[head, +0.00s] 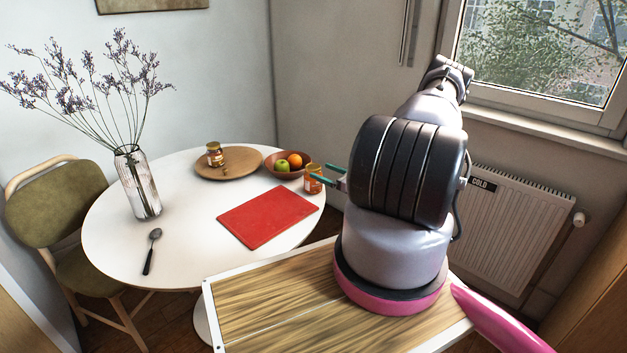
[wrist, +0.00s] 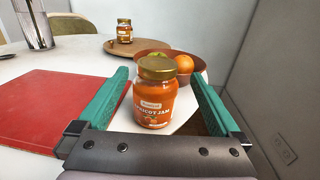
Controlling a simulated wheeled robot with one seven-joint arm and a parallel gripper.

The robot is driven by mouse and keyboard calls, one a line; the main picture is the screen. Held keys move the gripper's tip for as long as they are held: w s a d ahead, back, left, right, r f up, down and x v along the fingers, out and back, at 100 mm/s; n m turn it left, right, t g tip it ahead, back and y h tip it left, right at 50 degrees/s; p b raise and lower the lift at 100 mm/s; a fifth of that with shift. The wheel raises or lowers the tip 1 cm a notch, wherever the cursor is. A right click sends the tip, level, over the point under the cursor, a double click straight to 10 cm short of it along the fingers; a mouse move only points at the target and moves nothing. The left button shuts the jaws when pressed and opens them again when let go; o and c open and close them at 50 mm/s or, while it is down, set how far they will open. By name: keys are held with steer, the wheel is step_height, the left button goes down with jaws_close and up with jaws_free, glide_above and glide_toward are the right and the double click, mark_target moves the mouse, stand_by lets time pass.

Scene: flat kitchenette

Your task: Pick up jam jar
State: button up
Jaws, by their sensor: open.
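The jam jar (wrist: 154,98) has orange contents, a gold lid and a label reading apricot jam. In the wrist view it stands upright between the two green fingers of my gripper (wrist: 158,100), with a gap visible on each side. In the head view the jar (head: 313,180) stands near the table's right edge, beside the tips of my gripper (head: 333,177). My gripper is open. Its fingers are partly hidden by my arm in the head view.
A fruit bowl (head: 272,168) with an apple and an orange sits just behind the jar. A red board (head: 266,217) lies to its left. Farther back, a round wooden board (head: 240,170) bears another jar (head: 215,154). A vase (head: 138,185) and spoon (head: 152,250) are left.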

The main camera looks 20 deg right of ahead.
steer(key=x, duration=0.5)
steer(key=shift+w+a, duration=0.1)
steer(key=shift+a, duration=0.15)
steer(key=shift+r, duration=0.1)
jaws_close()
